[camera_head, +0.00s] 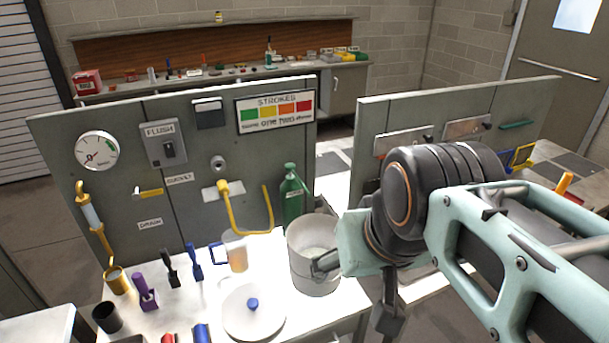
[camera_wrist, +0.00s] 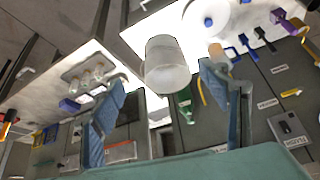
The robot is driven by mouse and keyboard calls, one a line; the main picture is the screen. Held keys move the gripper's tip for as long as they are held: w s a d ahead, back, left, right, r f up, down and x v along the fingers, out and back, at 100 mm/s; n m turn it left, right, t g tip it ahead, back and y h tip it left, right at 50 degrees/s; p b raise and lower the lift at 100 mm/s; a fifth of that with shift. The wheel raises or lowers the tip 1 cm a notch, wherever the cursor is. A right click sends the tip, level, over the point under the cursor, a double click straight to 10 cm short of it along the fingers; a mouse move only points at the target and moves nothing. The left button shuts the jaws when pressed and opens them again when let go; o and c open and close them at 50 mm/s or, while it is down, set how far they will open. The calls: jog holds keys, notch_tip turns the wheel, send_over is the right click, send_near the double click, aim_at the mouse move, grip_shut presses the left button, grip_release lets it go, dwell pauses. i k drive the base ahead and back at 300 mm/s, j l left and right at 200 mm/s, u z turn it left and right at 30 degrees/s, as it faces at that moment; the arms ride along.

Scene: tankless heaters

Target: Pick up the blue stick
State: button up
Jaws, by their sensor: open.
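Several blue things could be the blue stick, and I cannot tell which it is. An upright blue-handled tool (camera_head: 195,263) stands on the white bench between a black one and a clear cup, and blue tools (camera_wrist: 232,53) also show in the wrist view. A thick blue cylinder (camera_head: 201,333) is at the bench's front edge, cut off by the frame. My gripper (camera_head: 352,298) is open and empty, in front of and right of the grey bucket, away from these blue things. In the wrist view its two fingers (camera_wrist: 162,78) are spread wide, with the bucket seen between them.
The grey bucket (camera_head: 314,270) stands between my gripper and the blue tools. A white round lid (camera_head: 253,311) with a blue knob, a purple tool (camera_head: 146,291) and a clear cup (camera_head: 236,252) crowd the bench. A grey panel (camera_head: 70,150) with a gauge rises behind.

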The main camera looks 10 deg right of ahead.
aim_at(189, 246)
jog(key=i+l+u, duration=0.15)
jog(key=u, duration=0.7)
